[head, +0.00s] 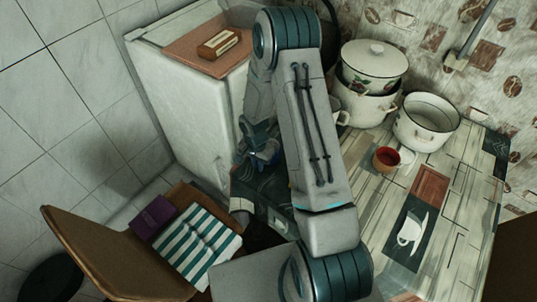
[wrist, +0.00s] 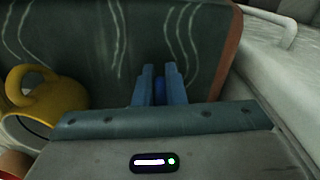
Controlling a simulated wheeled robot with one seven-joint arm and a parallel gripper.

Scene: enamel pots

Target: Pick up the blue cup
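My gripper (wrist: 159,72) shows in the wrist view with its two blue-grey fingers close together and a narrow gap between them. A small patch of brighter blue (wrist: 160,88) shows in that gap; it may be part of the blue cup, but most of it is hidden and I cannot tell whether it is held. In the head view, bluish shapes (head: 262,145) show beside my arm at the table's left edge. I cannot separate gripper from cup there. No whole blue cup is visible.
A yellow mug (wrist: 44,98) is left of the gripper in the wrist view. On the table (head: 453,208) are a red cup (head: 386,159), a white pot (head: 427,122) and a lidded pot (head: 373,68). A white cabinet (head: 185,105) and a chair (head: 120,262) stand left.

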